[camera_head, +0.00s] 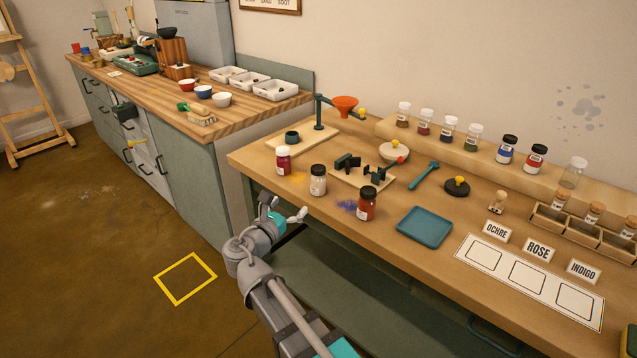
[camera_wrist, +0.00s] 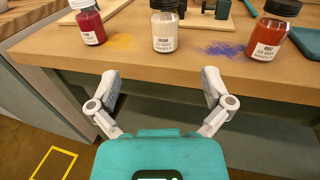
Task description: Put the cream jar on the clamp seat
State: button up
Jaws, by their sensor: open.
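The cream jar (camera_head: 318,180), a clear jar with pale contents, a white label and a black lid, stands upright near the table's front edge. It shows at the top middle of the wrist view (camera_wrist: 165,32). The clamp seat appears to be the wooden board with dark clamp blocks (camera_head: 347,162) just behind and right of the jar; its base is partly hidden in the wrist view. My gripper (camera_wrist: 160,84) is open and empty in front of the table edge, with its fingers either side of the jar's line and apart from it.
A crimson jar (camera_head: 283,160) stands left of the cream jar and a rust-red jar (camera_head: 367,204) right of it. Yellow and blue powder spills lie between them. A funnel stand (camera_head: 319,115) is behind left. A teal tray (camera_head: 425,227) lies to the right.

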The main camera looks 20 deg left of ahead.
aim_at(314, 181)
jog(key=shift+w, duration=0.1)
jog(key=w, duration=0.5)
jog(key=w+d, duration=0.1)
jog(key=w, duration=0.1)
jog(key=shift+w, duration=0.25)
jog(key=shift+w+d, duration=0.15)
jog(key=shift+w, duration=0.25)
jog(key=shift+w, duration=0.1)
jog(key=shift+w+d, duration=0.25)
jog(key=shift+w, duration=0.55)
jog(key=shift+w+d, duration=0.2)
jog(key=shift+w, duration=0.65)
jog(key=shift+w+d, duration=0.25)
jog(key=shift+w, duration=0.55)
jog(key=c, duration=1.3)
jog(key=shift+r, duration=0.1)
